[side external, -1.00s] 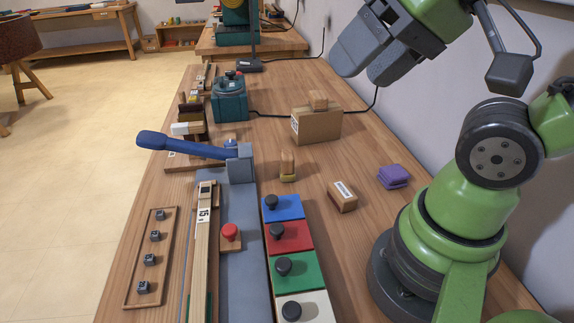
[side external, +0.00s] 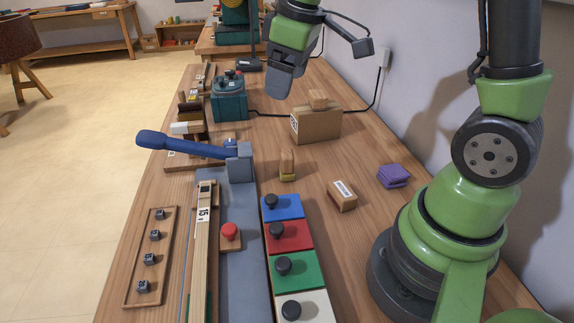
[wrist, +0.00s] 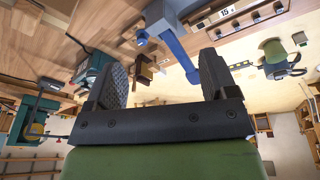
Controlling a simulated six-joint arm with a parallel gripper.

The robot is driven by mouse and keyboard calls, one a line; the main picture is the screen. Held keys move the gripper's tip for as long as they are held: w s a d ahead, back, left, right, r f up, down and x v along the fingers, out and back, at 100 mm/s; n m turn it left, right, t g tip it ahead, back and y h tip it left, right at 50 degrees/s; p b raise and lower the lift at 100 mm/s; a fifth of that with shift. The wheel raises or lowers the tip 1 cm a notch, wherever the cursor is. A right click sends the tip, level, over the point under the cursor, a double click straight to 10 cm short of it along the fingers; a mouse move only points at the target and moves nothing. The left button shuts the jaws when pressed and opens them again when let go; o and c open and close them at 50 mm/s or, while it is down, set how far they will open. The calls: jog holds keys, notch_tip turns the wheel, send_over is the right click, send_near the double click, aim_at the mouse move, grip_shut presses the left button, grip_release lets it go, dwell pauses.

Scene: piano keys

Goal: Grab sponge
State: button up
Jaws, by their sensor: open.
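A purple, layered soft-looking block (side external: 393,176), which looks like the sponge, lies on the right side of the bench near my arm's base. A small tan block with a yellowish lower part (side external: 287,166) stands near the bench middle; I cannot tell its material. My gripper (side external: 281,84) is high above the far part of the bench, behind and left of the purple block and well apart from it. Its two grey fingers also show spread and empty in the wrist view (wrist: 163,80). I cannot make out the purple block in the wrist view.
A cardboard box (side external: 318,125) with a small block on top stands below my gripper. A labelled wooden block (side external: 342,196) sits left of the purple block. A blue lever (side external: 185,146), a teal device (side external: 229,103) and coloured knobbed blocks (side external: 284,208) occupy the left and front.

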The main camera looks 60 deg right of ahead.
aim_at(286, 153)
jog(key=w+d+f+n, duration=0.1)
jog(key=f, duration=0.2)
jog(key=w+d+f+n+g, duration=0.1)
jog(key=d+f, duration=0.1)
jog(key=f, duration=0.2)
jog(key=w+d+f+n+g, duration=0.1)
jog(key=w+f+n, duration=0.1)
jog(key=f, duration=0.2)
jog(key=shift+w+d, duration=0.1)
jog(key=shift+d, duration=0.3)
jog(key=shift+n+g, duration=0.4)
jog(key=f, duration=0.5)
jog(key=shift+w+d+f, duration=0.1)
jog(key=shift+d+f, duration=0.2)
jog(key=shift+f, duration=0.1)
jog(key=shift+a+f, duration=0.1)
jog(key=shift+f, duration=2.9)
jog(key=c, duration=1)
